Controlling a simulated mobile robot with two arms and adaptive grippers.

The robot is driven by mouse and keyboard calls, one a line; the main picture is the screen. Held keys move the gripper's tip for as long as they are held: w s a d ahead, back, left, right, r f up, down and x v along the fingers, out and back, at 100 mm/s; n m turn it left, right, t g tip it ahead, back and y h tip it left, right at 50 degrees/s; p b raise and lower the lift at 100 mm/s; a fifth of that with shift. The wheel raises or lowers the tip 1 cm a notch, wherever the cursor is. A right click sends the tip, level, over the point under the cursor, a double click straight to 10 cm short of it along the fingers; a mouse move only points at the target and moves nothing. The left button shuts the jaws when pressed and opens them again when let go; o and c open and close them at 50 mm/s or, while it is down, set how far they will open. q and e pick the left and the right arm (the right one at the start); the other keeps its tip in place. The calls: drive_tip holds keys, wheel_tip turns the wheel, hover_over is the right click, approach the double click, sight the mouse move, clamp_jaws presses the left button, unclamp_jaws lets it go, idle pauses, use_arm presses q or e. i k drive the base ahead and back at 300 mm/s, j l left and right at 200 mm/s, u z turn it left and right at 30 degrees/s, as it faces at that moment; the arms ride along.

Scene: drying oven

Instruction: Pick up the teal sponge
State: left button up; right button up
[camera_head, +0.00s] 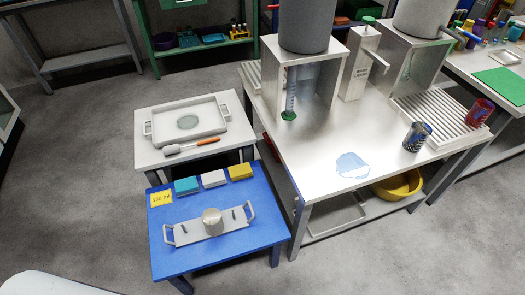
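The teal sponge (186,186) lies on the blue table (180,262), near its back edge. It is the leftmost of three sponges in a row. A white or pale pink sponge (213,179) lies just to its right, and a yellow sponge (240,172) is at the right end. A yellow note (162,198) with writing on it lies to the left of the teal sponge. Neither of my grippers shows in the head view.
A grey handled tray (185,236) with a metal cup (212,221) stands in front of the sponges. Behind is a pale table with a white tray (160,128) and an orange-handled brush (205,142). A large metal bench (310,165) stands to the right. Grey floor is clear at left.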

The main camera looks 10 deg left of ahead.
sight(189, 185)
drive_tip(key=u, duration=1.1)
